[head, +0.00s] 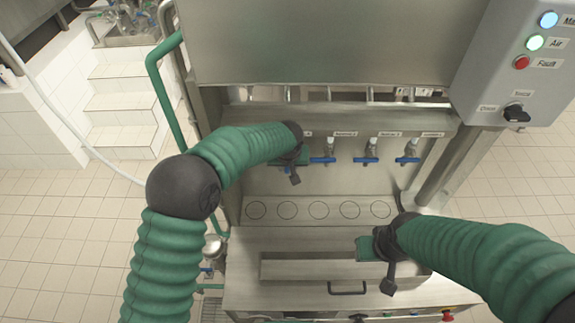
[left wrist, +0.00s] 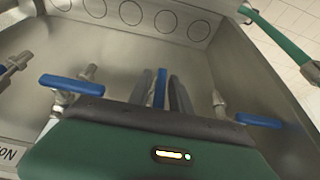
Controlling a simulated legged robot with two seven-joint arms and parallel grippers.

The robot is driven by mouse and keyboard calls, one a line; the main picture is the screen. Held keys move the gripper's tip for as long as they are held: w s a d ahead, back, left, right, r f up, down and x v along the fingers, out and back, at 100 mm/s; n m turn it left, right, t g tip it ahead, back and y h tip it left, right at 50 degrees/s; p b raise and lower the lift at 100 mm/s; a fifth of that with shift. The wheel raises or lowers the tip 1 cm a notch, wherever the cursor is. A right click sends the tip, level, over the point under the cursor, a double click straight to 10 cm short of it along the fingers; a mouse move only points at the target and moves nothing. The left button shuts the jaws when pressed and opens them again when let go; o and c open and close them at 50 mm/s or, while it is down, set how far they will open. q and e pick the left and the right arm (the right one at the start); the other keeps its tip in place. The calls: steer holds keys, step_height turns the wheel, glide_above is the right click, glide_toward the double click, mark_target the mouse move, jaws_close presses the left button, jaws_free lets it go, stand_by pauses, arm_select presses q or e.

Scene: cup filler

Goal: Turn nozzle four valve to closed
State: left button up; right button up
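The nozzle four valve's blue handle (left wrist: 160,88) stands nearly edge-on between the dark fingers of my left gripper (left wrist: 161,92) in the left wrist view. The fingers are close together on both sides of it, and the handle points away from the camera. Its stem is hidden by the gripper body. In the head view my left gripper (head: 292,162) is at the left part of the valve row and covers this valve. My right gripper (head: 364,248) hangs over the tray front, away from the valves; its fingers do not show clearly.
Neighbouring blue handles (left wrist: 70,83) and (left wrist: 258,120) lie crosswise on either side. More crosswise handles (head: 366,160) are on the right in the head view. A filling plate (head: 268,210) with several circles is empty. A control box (head: 505,60) stands at the upper right.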

arm_select(q)
steer(key=shift+w+f, duration=0.15)
steer(key=shift+w, duration=0.1)
jaws_close()
steer(key=shift+w, duration=0.1)
steer(key=shift+a, duration=0.1)
arm_select(e)
steer(key=shift+w+a, duration=0.1)
steer(key=shift+w, duration=0.2)
steer(key=shift+f, duration=0.1)
